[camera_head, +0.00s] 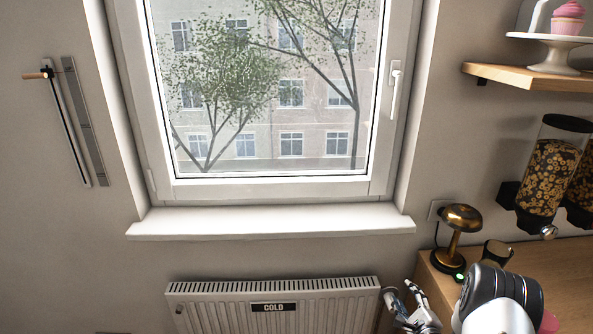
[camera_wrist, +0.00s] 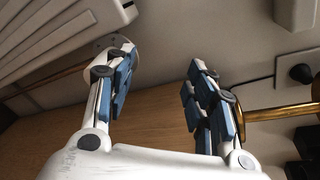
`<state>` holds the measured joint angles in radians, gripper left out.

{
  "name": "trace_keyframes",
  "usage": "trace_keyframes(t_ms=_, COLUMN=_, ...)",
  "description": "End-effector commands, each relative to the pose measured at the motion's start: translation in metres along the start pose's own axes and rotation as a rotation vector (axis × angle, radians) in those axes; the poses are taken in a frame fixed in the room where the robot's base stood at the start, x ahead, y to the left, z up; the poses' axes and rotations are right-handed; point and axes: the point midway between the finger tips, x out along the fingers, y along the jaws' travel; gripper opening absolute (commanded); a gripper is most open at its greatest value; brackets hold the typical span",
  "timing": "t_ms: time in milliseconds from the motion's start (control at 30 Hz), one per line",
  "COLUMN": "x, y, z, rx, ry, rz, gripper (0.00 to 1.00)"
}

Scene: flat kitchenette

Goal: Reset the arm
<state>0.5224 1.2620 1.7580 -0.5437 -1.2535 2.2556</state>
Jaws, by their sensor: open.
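My gripper (camera_head: 405,296) shows at the bottom right of the head view, beside the right end of the radiator and left of the counter. Part of it is cut off by the lower edge. In the wrist view my gripper (camera_wrist: 159,90) has its two fingers spread apart with a clear gap and nothing between them. A wooden surface lies behind the fingers there. A black and white wrist link of my arm shows in front of the counter in the head view.
A brass lamp (camera_head: 459,230) and a dark cup (camera_head: 496,253) stand on the wooden counter (camera_head: 572,262) close to my arm. A white radiator (camera_head: 270,300) marked COLD is under the window sill (camera_head: 270,222). Cereal dispensers (camera_head: 545,175) hang at right, below a shelf (camera_head: 530,77).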

Motion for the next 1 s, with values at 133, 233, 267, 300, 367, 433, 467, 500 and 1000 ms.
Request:
trace_keyframes(t_ms=133, x=0.007, y=-0.056, z=0.047, rx=-0.301, ry=0.079, rz=0.078, gripper=0.50)
trace_keyframes(t_ms=233, x=-0.001, y=-0.085, z=0.078, rx=-0.494, ry=0.128, rz=0.145, gripper=0.50)
trace_keyframes(t_ms=267, x=-0.005, y=-0.093, z=0.088, rx=-0.550, ry=0.141, rz=0.166, gripper=0.50)
trace_keyframes(t_ms=300, x=-0.011, y=-0.103, z=0.100, rx=-0.622, ry=0.156, rz=0.196, gripper=0.50)
trace_keyframes(t_ms=367, x=-0.024, y=-0.117, z=0.119, rx=-0.727, ry=0.176, rz=0.242, gripper=0.50)
trace_keyframes(t_ms=433, x=-0.042, y=-0.131, z=0.142, rx=-0.846, ry=0.192, rz=0.299, gripper=0.50)
trace_keyframes(t_ms=467, x=-0.051, y=-0.135, z=0.151, rx=-0.895, ry=0.196, rz=0.326, gripper=0.50)
trace_keyframes(t_ms=500, x=-0.064, y=-0.141, z=0.164, rx=-0.960, ry=0.200, rz=0.361, gripper=0.50)
trace_keyframes(t_ms=1000, x=-0.296, y=-0.131, z=0.283, rx=-1.646, ry=-0.048, rz=0.825, gripper=0.50)
